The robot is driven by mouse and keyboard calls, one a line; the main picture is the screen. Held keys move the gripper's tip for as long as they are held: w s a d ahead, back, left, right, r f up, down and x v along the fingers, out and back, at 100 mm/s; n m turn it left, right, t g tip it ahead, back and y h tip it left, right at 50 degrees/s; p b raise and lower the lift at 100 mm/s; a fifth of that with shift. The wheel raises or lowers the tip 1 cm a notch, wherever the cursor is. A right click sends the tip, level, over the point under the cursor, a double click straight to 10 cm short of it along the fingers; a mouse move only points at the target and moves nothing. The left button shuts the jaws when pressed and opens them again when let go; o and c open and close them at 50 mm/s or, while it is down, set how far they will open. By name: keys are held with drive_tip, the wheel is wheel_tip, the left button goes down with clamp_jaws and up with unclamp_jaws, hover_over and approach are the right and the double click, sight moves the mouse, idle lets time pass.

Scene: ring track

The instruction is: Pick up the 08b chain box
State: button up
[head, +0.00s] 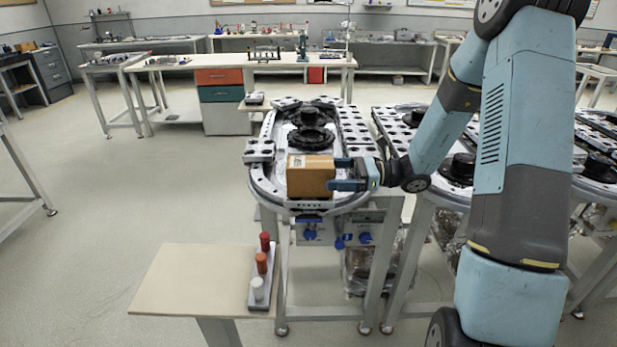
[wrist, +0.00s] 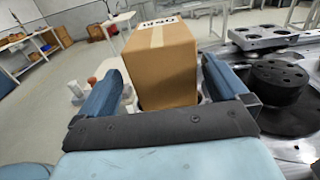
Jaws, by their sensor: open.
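The chain box is a brown cardboard box (head: 310,177) at the near end of the ring track (head: 262,192) in the head view. In the wrist view the box (wrist: 160,65) stands upright with a pale tape strip and a dark printed label on top, too small to read surely. My gripper (head: 345,174) reaches in from the right, at the box's right side. In the wrist view my gripper (wrist: 165,95) is open, with one finger on each side of the box's near part. I cannot tell whether either finger touches it. The box's underside is hidden.
A black round hub (head: 308,138) stands on the track behind the box; it shows right of the gripper in the wrist view (wrist: 277,88). A low beige table (head: 190,285) at front left holds a rack with red, orange and white cylinders (head: 261,262). Other tracks stand at right.

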sight(316, 173)
drive_tip(key=shift+w+a+f, duration=0.1)
drive_tip(key=shift+w+a, duration=0.1)
drive_tip(key=shift+a, duration=1.1)
drive_tip(key=shift+w+a+f, duration=0.1)
drive_tip(key=shift+w+a, duration=0.05)
drive_tip(key=shift+a, duration=1.1)
drive_tip(key=shift+r, duration=0.1)
drive_tip(key=shift+c, duration=0.4)
drive_tip(key=c, duration=1.6)
clamp_jaws()
drive_tip(key=shift+r, duration=0.1)
